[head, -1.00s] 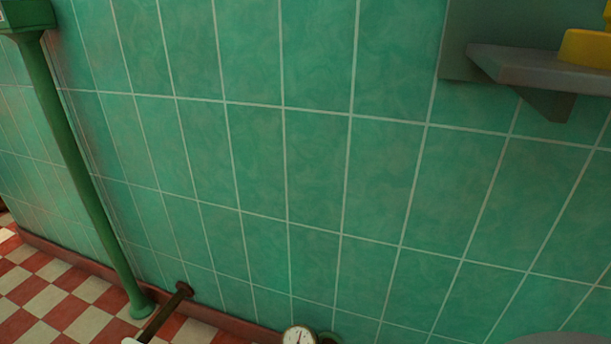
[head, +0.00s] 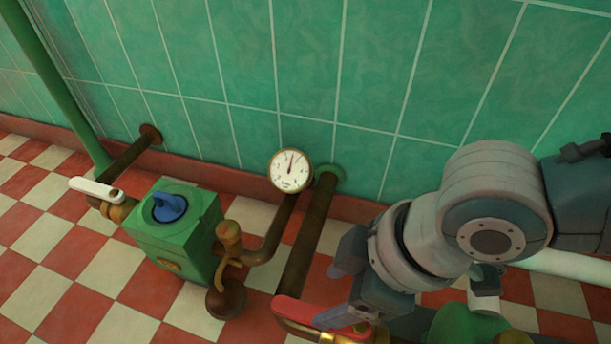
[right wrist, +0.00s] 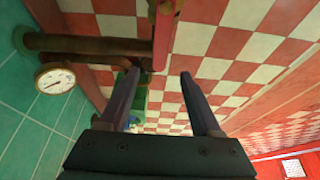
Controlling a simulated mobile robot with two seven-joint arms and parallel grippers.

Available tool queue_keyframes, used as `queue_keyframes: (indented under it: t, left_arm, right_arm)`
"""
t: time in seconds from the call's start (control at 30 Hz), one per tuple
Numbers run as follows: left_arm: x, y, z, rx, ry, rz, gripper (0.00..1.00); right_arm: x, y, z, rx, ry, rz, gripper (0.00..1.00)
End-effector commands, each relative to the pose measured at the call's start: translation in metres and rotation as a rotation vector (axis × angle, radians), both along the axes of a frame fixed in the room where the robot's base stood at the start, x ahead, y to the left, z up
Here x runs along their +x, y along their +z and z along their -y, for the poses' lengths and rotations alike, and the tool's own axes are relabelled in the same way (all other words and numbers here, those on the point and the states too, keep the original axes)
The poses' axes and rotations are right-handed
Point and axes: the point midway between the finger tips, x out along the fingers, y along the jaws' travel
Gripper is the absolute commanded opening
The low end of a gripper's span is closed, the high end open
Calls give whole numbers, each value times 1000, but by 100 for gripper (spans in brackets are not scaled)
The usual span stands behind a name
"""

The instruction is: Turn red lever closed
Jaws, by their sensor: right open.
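The red lever (head: 292,311) sits on a brass valve fitting (head: 345,338) at the bottom of the head view, on a brown pipe. The lever also shows at the top of the right wrist view (right wrist: 165,35), its lower end close to the gap between the fingertips. My right gripper (head: 331,294) is open beside the lever, with one finger over part of it in the head view. In the right wrist view the open fingers (right wrist: 160,74) hold nothing. I cannot tell whether they touch the lever. My left gripper is not in view.
A green box with a blue knob (head: 170,207) and a white lever (head: 96,188) stand left of the pipes. A round gauge (head: 291,170) rises by the green tiled wall (head: 310,60). Checkered floor (head: 60,290) is clear at the lower left.

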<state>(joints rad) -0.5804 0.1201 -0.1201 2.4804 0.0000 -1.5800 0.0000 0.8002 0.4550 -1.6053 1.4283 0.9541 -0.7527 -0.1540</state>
Motion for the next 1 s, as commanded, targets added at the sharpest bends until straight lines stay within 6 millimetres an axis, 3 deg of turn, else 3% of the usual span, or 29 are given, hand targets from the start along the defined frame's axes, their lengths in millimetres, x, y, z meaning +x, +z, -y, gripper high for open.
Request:
queue_keyframes:
  t: [0.03,0.2,0.4,0.87,1.0]
  left_arm:
    - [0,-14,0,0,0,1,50]
    - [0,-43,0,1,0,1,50]
    - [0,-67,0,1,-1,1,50]
    - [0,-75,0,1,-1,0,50]
    - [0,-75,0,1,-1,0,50]
  right_arm:
    - [1,-14,-4,1,1,1,65]
    - [5,-45,-15,0,2,2,65]
    - [8,-71,-26,0,1,0,65]
    - [10,-79,-32,0,1,0,65]
    - [10,-79,-32,0,1,0,53]
